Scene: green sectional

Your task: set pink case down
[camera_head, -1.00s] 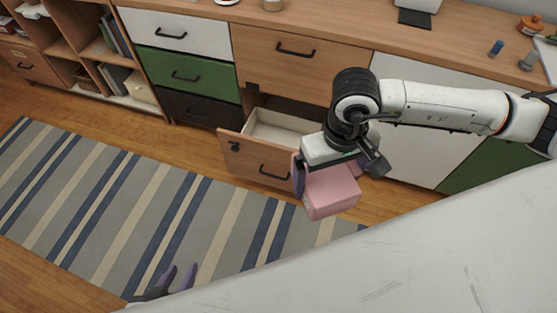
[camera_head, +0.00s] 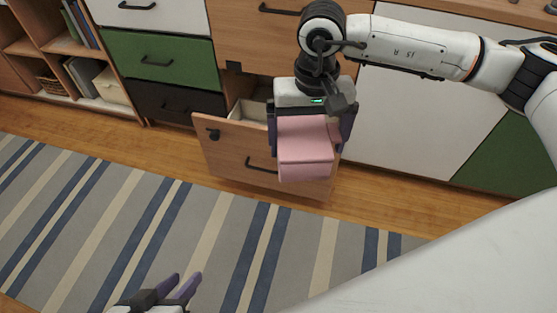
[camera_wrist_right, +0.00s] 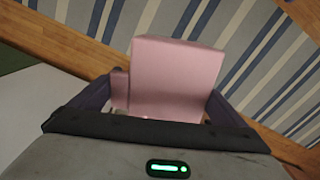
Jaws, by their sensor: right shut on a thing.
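The pink case (camera_head: 304,150) is held in my right gripper (camera_head: 309,140), which is shut on it with a dark finger on either side. In the head view the case hangs in front of the open wooden drawer (camera_head: 228,150) and hides part of its front and inside. In the right wrist view the pink case (camera_wrist_right: 175,80) sits between the fingers of my right gripper (camera_wrist_right: 165,95). My left gripper (camera_head: 184,284) is low in the head view over the striped rug, with its two purple fingers apart and nothing seen between them.
The cabinet has a green drawer (camera_head: 160,60) and a black drawer (camera_head: 174,105), both shut. A shelf with books and a beige bin (camera_head: 110,84) stands at the left. The striped rug (camera_head: 140,215) is clear. A large pale surface (camera_head: 460,265) fills the lower right.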

